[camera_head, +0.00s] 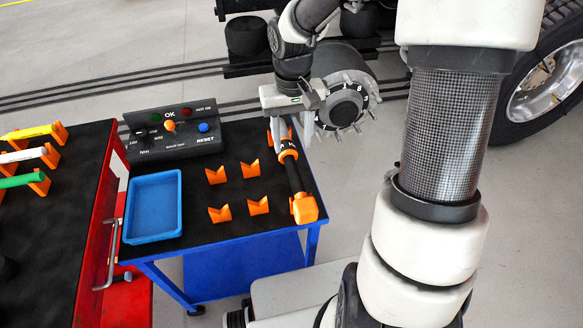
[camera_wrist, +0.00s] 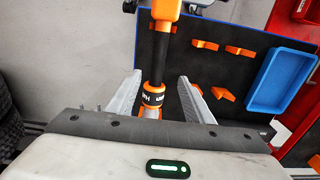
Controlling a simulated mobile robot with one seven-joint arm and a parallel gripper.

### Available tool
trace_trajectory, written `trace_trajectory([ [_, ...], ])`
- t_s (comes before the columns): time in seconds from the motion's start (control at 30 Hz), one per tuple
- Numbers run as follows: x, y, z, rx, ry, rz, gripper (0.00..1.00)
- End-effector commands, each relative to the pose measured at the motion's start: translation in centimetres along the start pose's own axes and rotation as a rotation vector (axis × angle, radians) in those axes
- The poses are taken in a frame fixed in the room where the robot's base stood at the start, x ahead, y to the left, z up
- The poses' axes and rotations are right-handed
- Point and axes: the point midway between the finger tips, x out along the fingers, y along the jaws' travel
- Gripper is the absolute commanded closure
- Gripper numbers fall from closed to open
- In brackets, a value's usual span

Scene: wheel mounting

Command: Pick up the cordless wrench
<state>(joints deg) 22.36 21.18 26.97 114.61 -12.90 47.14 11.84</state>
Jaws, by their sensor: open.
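The cordless wrench (camera_head: 290,170), black with orange bands and an orange end block, lies along the right side of the blue table's black top. My gripper (camera_head: 292,120) is over the wrench's far end. In the wrist view my gripper (camera_wrist: 157,88) is open, with one grey finger on each side of the wrench (camera_wrist: 157,65). The fingers look apart from the wrench, with a gap on both sides. The part of the wrench nearest my palm is partly hidden by the gripper in both views.
Orange holders (camera_head: 218,213) and a blue tray (camera_head: 153,207) are on the blue table (camera_head: 232,231). A control box (camera_head: 172,130) stands at its back. A wheel hub with studs (camera_head: 346,106) is behind my gripper. A red cart (camera_head: 94,232) is at left.

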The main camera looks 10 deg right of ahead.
Motion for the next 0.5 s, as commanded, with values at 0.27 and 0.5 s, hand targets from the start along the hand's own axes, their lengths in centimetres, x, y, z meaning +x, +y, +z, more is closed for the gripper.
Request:
trace_trajectory([
  [0.27,5.9,0.0,0.0,0.000,-0.003,-0.001,0.53],
  [0.5,7.3,0.1,-0.1,0.001,0.000,0.000,0.53],
])
